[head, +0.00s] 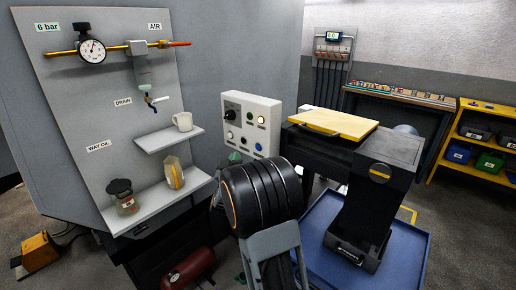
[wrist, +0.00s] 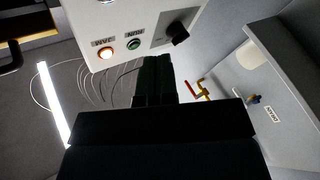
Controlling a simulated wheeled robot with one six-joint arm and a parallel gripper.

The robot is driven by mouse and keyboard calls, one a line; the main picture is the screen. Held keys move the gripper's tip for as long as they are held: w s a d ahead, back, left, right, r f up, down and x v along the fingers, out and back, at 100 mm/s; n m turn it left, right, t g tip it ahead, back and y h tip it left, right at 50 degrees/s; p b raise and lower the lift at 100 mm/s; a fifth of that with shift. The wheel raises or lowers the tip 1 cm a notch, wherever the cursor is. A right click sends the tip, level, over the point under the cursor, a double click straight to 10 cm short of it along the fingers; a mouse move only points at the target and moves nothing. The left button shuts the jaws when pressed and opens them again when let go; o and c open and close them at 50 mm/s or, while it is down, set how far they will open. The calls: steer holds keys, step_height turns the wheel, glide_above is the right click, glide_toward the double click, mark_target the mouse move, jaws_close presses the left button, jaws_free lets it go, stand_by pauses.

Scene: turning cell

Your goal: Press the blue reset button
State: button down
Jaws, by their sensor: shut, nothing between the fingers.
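The pale control box (head: 269,102) stands behind my arm in the head view. It carries a black rotary knob (head: 231,113) and several small buttons. In the wrist view the box appears upside down, with a lit amber button (wrist: 106,54), a green button (wrist: 134,44) and the knob (wrist: 177,36). No blue button shows there. My gripper (wrist: 153,62) is shut and empty, its tips near the box's edge. Contact cannot be told.
A yellow-topped machine part (head: 335,123) stands right of the box. Loose wires hang in the wrist view.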

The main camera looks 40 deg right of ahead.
mark_target(258, 147)
steer(key=shift+w+d, duration=0.25)
steer(key=shift+d, duration=1)
steer(key=shift+w+d, duration=0.2)
steer(key=shift+d, duration=1)
steer(key=shift+w+d, duration=0.25)
steer(key=shift+d, duration=1)
steer(key=shift+d+b, duration=0.15)
steer(key=shift+b, duration=0.25)
steer(key=shift+d+b, duration=0.3)
steer(key=shift+w+d+b, duration=0.1)
steer(key=shift+d+b, duration=0.2)
steer(key=shift+d, duration=0.05)
steer(key=shift+a, duration=0.1)
steer(key=shift+a+b, duration=0.35)
steer(key=shift+a, duration=0.35)
